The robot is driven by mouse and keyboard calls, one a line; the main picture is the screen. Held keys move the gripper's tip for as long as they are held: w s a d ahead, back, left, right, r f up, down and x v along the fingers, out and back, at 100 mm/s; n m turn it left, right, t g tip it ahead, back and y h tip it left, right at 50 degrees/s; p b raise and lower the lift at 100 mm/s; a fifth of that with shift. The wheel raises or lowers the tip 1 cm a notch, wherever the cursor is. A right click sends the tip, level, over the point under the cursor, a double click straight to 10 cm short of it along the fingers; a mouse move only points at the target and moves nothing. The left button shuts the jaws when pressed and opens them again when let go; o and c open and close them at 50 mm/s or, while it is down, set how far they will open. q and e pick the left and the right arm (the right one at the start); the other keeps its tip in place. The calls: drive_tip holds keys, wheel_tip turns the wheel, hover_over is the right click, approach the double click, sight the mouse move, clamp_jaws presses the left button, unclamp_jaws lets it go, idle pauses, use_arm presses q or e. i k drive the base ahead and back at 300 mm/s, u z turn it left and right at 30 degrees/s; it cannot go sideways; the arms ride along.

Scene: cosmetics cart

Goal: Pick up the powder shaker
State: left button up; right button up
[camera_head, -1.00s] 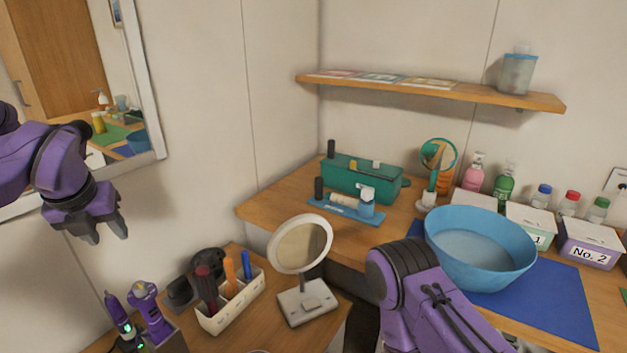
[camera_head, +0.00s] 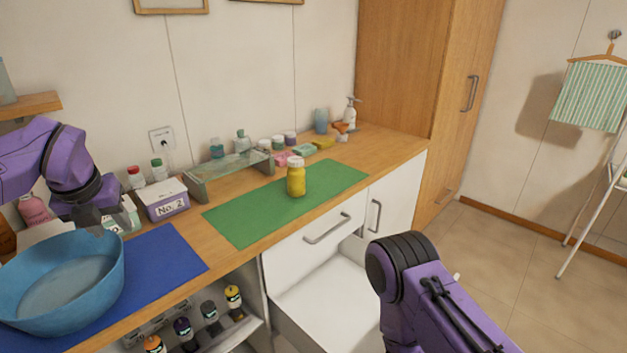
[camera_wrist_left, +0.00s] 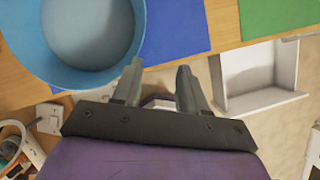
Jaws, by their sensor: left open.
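A yellow bottle with a white lid (camera_head: 296,179), which looks like the powder shaker, stands upright on the green mat (camera_head: 235,224) on the counter. My left gripper (camera_head: 104,218) is at the left, above the rear of the blue bowl, well apart from the bottle. Its two fingers are apart and empty in the left wrist view (camera_wrist_left: 159,75). That view shows a corner of the green mat (camera_wrist_left: 275,18) but not the bottle. My right arm comes in at the bottom right; its gripper is out of view.
A blue bowl (camera_head: 60,285) stands on a blue mat (camera_head: 165,265) at the left. A white box marked No. 2 (camera_head: 165,198) and a glass-topped stand (camera_head: 230,170) are behind the mats. A white drawer (camera_head: 325,300) stands open below the counter.

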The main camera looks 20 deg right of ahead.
sight(296, 176)
drive_tip(key=z, duration=0.9)
drive_tip(key=i, duration=1)
